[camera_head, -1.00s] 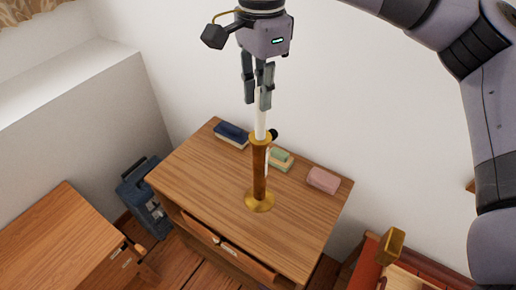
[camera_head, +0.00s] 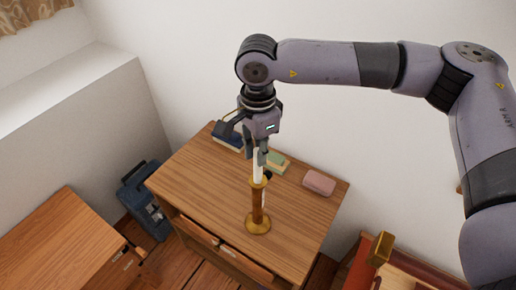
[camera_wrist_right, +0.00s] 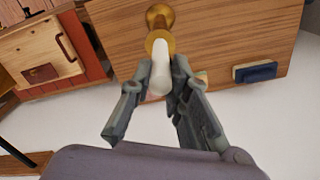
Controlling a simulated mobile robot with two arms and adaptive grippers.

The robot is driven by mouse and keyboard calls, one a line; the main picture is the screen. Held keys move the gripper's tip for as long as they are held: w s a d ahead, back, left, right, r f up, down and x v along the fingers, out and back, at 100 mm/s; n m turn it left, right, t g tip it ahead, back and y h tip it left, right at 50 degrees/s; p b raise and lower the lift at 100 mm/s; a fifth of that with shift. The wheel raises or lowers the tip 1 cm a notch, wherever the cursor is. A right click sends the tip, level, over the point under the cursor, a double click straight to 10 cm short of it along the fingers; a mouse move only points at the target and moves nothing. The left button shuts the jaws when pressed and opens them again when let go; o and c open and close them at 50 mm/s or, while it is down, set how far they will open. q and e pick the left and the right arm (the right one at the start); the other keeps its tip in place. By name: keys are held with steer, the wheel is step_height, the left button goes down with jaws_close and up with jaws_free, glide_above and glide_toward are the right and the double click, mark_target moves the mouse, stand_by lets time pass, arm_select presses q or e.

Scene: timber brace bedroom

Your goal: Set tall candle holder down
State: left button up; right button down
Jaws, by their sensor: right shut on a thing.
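The tall candle holder (camera_head: 258,205) has a brown stem, a brass cup and a round brass base, with a white candle (camera_head: 258,166) in it. It is upright over the wooden desk top (camera_head: 200,185); I cannot tell whether the base touches the wood. My right gripper (camera_head: 262,156) points down from above, shut on the candle near its top. In the right wrist view, the candle (camera_wrist_right: 158,75) is between the fingers of my right gripper (camera_wrist_right: 160,72), and the brass base (camera_wrist_right: 160,14) shows beyond. My left gripper is not in view.
A blue book (camera_head: 232,140), a green-and-yellow block (camera_head: 279,163) and a pink block (camera_head: 319,183) lie along the desk's back edge. Desk drawers are at the front. A blue bag (camera_head: 145,200) stands at the left. The desk's front and right areas are clear.

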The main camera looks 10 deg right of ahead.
steer(key=shift+f, duration=0.1)
steer(key=c, duration=1.5)
jaws_free()
steer(key=shift+r, duration=0.25)
step_height(320, 180, up, 12)
steer(key=b, duration=0.2)
steer(key=shift+f+b, duration=0.1)
steer(key=shift+b, duration=0.25)
